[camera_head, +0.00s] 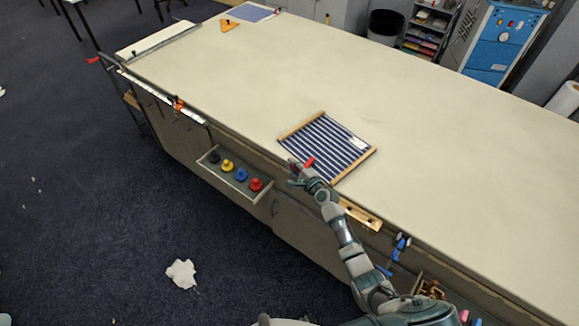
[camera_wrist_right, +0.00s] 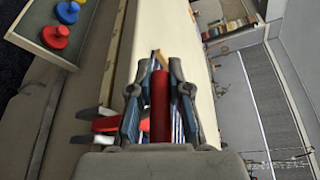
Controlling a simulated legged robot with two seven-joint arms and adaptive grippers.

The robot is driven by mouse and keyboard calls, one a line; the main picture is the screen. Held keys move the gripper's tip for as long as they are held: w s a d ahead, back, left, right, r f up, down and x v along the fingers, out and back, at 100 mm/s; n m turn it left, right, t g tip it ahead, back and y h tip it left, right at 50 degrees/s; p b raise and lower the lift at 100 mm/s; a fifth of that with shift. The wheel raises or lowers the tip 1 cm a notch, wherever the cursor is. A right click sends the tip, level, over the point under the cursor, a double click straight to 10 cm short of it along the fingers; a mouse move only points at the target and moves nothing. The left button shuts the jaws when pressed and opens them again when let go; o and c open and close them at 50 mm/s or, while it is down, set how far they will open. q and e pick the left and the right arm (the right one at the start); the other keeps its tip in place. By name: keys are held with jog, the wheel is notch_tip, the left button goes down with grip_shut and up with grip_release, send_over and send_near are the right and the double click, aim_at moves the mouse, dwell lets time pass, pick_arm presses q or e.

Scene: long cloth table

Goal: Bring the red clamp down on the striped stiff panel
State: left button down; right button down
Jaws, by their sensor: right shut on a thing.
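The striped panel (camera_head: 328,142), dark blue with pale stripes and wooden end strips, lies flat near the table's front edge. My right gripper (camera_head: 298,172) is at the panel's near left corner. It is shut on the red clamp (camera_head: 309,162), whose red part shows by the fingers. In the right wrist view the red clamp (camera_wrist_right: 160,105) stands between the two fingers (camera_wrist_right: 158,88); a strip of the striped panel (camera_wrist_right: 177,125) shows behind them. Whether the clamp touches the panel is hidden. My left gripper is out of view.
A tray (camera_head: 235,178) with black, yellow, blue and red knobs hangs from the table's front side. Another orange-red clamp (camera_head: 177,104) sits on the left edge. A wooden block (camera_head: 361,214) and a blue clamp (camera_head: 400,245) are at the front edge. The tabletop (camera_head: 440,150) beyond the panel is clear.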

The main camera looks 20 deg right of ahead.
jog(key=shift+w+d+r, duration=0.15)
jog(key=shift+d, duration=0.6)
jog(key=c, duration=1.1)
grip_release()
jog(key=shift+w, duration=0.15)
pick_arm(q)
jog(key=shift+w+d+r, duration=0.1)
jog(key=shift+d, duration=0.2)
pick_arm(e)
jog(key=shift+w+d+f, duration=0.15)
jog(key=shift+d+f, duration=0.1)
jog(key=shift+d, duration=0.1)
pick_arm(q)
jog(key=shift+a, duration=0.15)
pick_arm(e)
jog(key=a+v, duration=0.1)
jog(key=v, duration=1)
jog(key=shift+s, duration=0.5)
jog(key=shift+d, duration=0.1)
